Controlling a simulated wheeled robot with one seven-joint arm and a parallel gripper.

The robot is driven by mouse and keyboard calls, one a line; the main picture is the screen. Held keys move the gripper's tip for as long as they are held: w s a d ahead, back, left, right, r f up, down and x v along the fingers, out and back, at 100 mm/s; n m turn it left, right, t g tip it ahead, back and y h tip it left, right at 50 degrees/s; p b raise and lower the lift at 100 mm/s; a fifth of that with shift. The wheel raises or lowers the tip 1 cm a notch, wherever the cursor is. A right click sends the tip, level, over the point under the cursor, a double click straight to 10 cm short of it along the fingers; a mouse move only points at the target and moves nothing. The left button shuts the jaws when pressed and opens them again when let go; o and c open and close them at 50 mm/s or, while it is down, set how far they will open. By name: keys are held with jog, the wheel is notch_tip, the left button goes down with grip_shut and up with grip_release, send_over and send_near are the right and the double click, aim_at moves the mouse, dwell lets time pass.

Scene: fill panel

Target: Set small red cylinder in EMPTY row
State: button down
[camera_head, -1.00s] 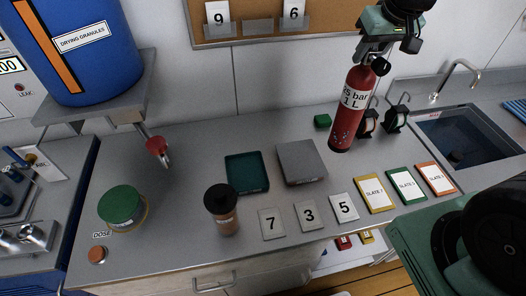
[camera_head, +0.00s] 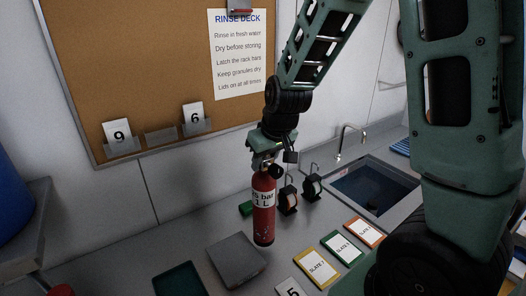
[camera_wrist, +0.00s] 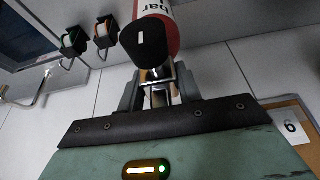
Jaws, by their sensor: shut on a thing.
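The small red cylinder (camera_head: 264,210) has a white label and a black cap, and hangs upright from my gripper (camera_head: 264,162). No row marked EMPTY can be made out in the head view.
A grey block (camera_head: 236,259), a dark green tray (camera_head: 180,281) and slate cards (camera_head: 317,267) lie on the counter. Two black gauge-like items (camera_head: 288,198) stand behind the cylinder, near the sink (camera_head: 375,188). A corkboard (camera_head: 150,70) with cards 9 and 6 hangs on the wall.

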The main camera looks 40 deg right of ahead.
aim_at(264, 173)
jog(key=shift+f, duration=2.15)
jog(key=c, duration=1)
grip_release()
jog(key=shift+f, duration=0.1)
jog(key=shift+o, duration=0.2)
